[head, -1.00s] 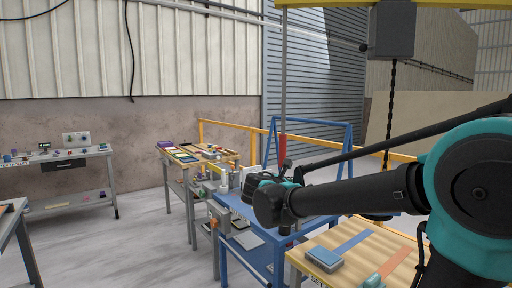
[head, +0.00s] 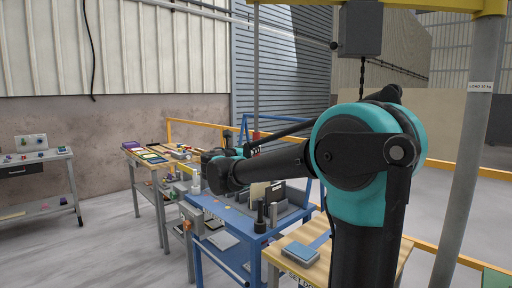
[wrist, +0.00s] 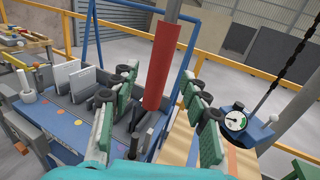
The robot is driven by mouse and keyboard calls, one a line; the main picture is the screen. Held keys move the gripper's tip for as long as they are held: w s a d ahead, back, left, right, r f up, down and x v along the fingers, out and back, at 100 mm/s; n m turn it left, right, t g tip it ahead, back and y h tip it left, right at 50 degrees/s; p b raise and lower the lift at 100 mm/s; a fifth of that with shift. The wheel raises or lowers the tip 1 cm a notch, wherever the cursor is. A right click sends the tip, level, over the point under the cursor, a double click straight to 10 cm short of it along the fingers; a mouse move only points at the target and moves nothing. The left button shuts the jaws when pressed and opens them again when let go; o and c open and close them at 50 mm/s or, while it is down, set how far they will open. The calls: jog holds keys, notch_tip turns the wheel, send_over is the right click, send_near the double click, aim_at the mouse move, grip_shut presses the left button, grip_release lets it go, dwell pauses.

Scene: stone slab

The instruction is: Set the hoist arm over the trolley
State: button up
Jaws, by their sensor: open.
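The yellow hoist arm (head: 425,4) crosses the top of the head view, with a grey hoist box (head: 360,28) and dark chain below it. In the head view my gripper (head: 222,158) is partly hidden by my arm. A blue wheeled-looking bench (head: 232,224), perhaps the trolley, stands below it; its wheels are not clear.
A grey post (head: 470,130) with a load label stands at right. A wood-topped table (head: 285,262) carries a blue-grey block. A dial gauge (wrist: 235,118) is near the chain at right. Yellow rails (head: 190,129) run behind. Open floor lies at left.

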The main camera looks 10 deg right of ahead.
jog(key=x, duration=0.7)
jog(key=shift+c, duration=0.4)
grip_shut()
